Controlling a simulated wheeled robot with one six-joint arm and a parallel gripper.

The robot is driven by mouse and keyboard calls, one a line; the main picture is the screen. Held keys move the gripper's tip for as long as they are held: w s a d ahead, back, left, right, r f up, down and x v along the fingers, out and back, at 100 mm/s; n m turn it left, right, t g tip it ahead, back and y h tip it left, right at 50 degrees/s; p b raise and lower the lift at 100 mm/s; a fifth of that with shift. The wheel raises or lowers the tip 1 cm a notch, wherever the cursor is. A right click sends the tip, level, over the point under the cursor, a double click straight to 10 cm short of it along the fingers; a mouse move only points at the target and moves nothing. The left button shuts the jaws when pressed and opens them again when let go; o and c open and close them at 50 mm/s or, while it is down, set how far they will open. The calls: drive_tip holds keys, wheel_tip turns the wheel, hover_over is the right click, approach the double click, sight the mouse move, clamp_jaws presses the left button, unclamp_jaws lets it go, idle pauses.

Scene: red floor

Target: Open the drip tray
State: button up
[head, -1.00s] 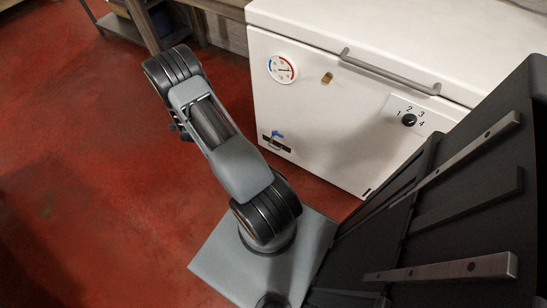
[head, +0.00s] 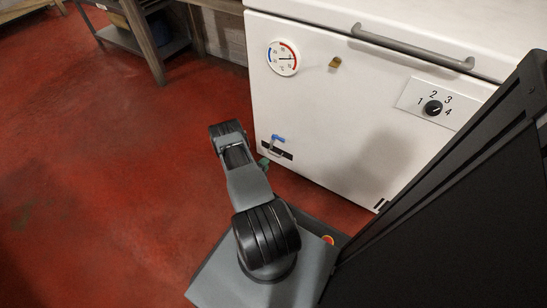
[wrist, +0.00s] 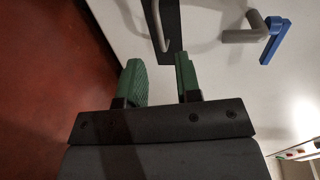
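The drip tray (head: 287,155) is a narrow black front low on the left of the white chest freezer, with a grey loop handle (head: 271,148). In the wrist view its black front (wrist: 173,18) and handle (wrist: 158,28) are at the top, just beyond my fingertips. A tap with a blue lever (head: 279,138) sits just above the tray; it also shows in the wrist view (wrist: 275,40). My gripper (wrist: 161,75) has two green fingers, apart and empty, short of the handle. In the head view only a bit of green finger (head: 264,163) shows behind my arm.
The white freezer (head: 350,120) has a dial thermometer (head: 284,58), a brass lock (head: 335,62), a numbered knob (head: 433,107) and a long lid handle (head: 412,47). A shelved table (head: 150,40) stands at the back left. Red floor is clear at left.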

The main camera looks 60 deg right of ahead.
drive_tip(key=d+b, duration=0.1)
drive_tip(key=d, duration=0.1)
drive_tip(key=d+f+b, duration=0.1)
drive_tip(key=d, duration=0.2)
drive_tip(key=d+b, duration=0.1)
drive_tip(key=d, duration=0.2)
drive_tip(key=shift+d+f, duration=0.1)
drive_tip(key=shift+f, duration=0.2)
drive_tip(key=shift+c, duration=0.3)
clamp_jaws()
